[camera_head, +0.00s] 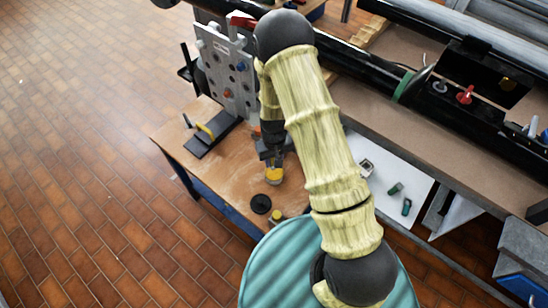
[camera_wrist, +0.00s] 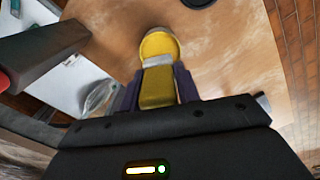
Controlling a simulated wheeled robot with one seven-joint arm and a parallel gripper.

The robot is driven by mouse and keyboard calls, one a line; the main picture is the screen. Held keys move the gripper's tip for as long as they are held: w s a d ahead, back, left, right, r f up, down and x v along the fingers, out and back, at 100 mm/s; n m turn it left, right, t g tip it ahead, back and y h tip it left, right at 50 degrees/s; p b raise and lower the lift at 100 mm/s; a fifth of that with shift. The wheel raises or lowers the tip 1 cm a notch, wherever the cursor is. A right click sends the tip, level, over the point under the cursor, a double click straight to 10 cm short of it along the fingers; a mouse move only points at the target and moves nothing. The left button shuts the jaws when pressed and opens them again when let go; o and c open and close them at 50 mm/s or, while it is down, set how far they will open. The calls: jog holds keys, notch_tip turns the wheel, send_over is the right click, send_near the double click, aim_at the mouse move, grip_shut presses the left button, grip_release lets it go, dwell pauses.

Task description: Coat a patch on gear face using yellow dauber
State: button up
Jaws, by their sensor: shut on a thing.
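My gripper (camera_head: 272,155) is over the wooden bench top, pointing down. It is shut on the yellow dauber (camera_head: 274,176), whose round yellow head sticks out beyond the fingers. In the wrist view the dauber (camera_wrist: 158,48) shows a yellow handle, a pale collar and a rounded yellow end, held between the dark fingertips (camera_wrist: 155,92). The end appears close to the bench; I cannot tell whether it touches. A black round disc (camera_head: 261,204) lies just in front of it. I cannot make out a gear face for certain; my arm hides part of the bench.
An upright grey plate (camera_head: 228,68) with holes and coloured knobs stands at the bench's back left. A small yellow-topped item (camera_head: 277,215) sits near the front edge. Small green items (camera_head: 406,207) lie on a white sheet (camera_head: 385,170).

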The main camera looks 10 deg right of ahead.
aim_at(274, 173)
jog(key=shift+f+b, duration=1.5)
jog(key=shift+f, duration=0.8)
jog(key=shift+s+f+b, duration=0.1)
jog(key=shift+f+b, duration=0.2)
jog(key=shift+f, duration=0.25)
dwell(0.6)
jog(key=shift+r, duration=0.1)
jog(key=shift+r+p, duration=2.65)
jog(key=shift+r, duration=0.85)
